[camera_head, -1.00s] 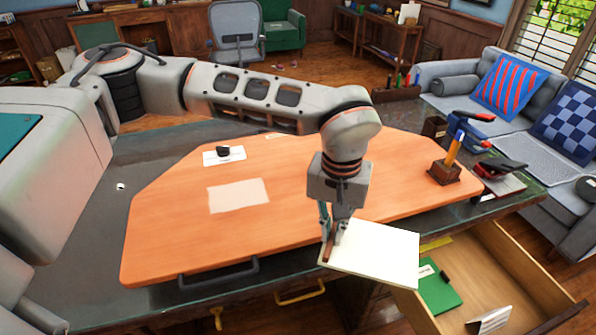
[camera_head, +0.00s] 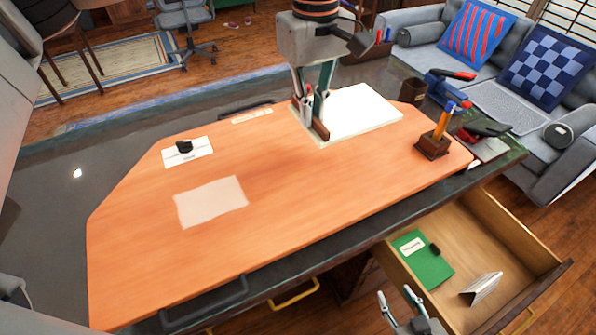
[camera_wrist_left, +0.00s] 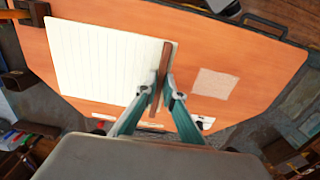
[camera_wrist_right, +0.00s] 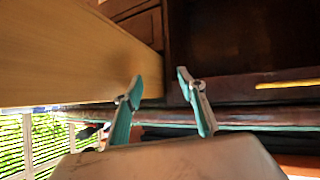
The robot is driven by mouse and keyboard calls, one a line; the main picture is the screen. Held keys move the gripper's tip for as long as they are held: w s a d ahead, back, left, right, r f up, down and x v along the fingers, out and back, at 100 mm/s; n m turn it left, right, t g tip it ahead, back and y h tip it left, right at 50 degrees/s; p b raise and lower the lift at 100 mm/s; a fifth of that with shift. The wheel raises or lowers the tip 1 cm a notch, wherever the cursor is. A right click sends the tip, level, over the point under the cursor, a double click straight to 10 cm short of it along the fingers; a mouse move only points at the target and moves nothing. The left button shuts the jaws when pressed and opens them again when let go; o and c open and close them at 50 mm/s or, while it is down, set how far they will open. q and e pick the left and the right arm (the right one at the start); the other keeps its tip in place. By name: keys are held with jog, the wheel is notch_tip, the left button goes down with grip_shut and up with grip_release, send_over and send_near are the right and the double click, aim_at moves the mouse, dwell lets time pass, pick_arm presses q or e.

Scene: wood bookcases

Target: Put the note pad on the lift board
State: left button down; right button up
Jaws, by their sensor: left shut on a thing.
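The lift board (camera_head: 270,200) is the orange wooden panel with dark handles on top of the desk. The note pad (camera_head: 362,110) is a white pad with a brown bound edge, over the far right part of the board. My left gripper (camera_head: 315,112) is shut on the pad's brown edge. In the left wrist view the ruled pad (camera_wrist_left: 95,65) extends left from the fingers (camera_wrist_left: 158,95). I cannot tell whether the pad touches the board. My right gripper (camera_head: 402,300) is open and empty in front of the desk, by the drawer; its parted fingers show in the right wrist view (camera_wrist_right: 158,88).
An open drawer (camera_head: 548,268) at the lower right holds a green pad (camera_head: 425,262) and a white folded card (camera_head: 482,288). A pen holder (camera_head: 433,145) stands at the board's right end. A pale sheet (camera_head: 211,202) and a card with a black clip (camera_head: 187,153) lie on the left half.

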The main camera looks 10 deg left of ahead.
pick_arm(q)
notch_tip(320, 180, down, 19)
jog(key=shift+w+r+p, duration=0.1)
jog(key=shift+r+p, duration=0.1)
jog(key=shift+p, duration=0.2)
jog(key=shift+f, duration=0.1)
jog(key=c, duration=2.2)
grip_release()
jog(key=shift+o, duration=0.2)
notch_tip(320, 180, up, 12)
jog(key=b, duration=0.1)
